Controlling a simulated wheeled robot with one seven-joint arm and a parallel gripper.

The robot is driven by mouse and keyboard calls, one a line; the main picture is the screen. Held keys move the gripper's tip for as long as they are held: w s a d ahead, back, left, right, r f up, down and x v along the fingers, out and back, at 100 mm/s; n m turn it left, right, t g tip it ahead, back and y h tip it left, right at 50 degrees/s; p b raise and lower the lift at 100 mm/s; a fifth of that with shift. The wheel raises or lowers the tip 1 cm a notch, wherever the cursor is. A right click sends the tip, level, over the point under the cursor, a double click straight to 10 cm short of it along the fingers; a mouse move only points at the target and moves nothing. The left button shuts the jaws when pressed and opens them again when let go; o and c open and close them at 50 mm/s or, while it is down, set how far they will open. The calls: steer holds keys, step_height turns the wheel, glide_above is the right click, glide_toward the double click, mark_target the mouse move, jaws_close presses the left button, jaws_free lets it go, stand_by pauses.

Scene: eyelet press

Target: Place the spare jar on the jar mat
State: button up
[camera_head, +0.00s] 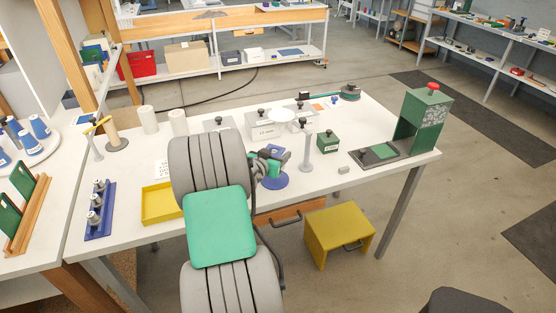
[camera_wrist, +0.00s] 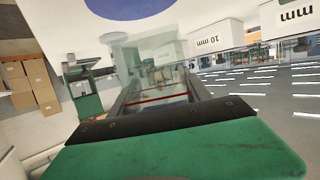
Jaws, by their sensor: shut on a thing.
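My gripper (camera_head: 268,163) is over the middle of the white table, beside and partly above a round blue mat (camera_head: 276,182), which I take as the jar mat. In the wrist view my gripper (camera_wrist: 155,92) is shut on a clear, see-through jar (camera_wrist: 150,58), the spare jar. The wrist picture is upside down. The blue mat (camera_wrist: 127,8) shows at its top edge, apart from the jar in the picture. In the head view the jar is hard to make out behind my gripper. I cannot tell the gap between jar and table.
White labelled boxes (camera_head: 264,131) stand behind. A green press (camera_head: 424,122) is at the table's right end. A yellow tray (camera_head: 161,204) is left.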

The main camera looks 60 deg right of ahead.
steer(key=f, duration=0.1)
steer(key=d+f+p, duration=0.1)
steer(key=f, duration=0.1)
steer(key=shift+s+f, duration=0.1)
steer(key=shift+f, duration=0.45)
steer(key=shift+f, duration=0.1)
steer(key=shift+f+b, duration=0.1)
steer(key=shift+b, duration=0.2)
steer(key=o, duration=1.4)
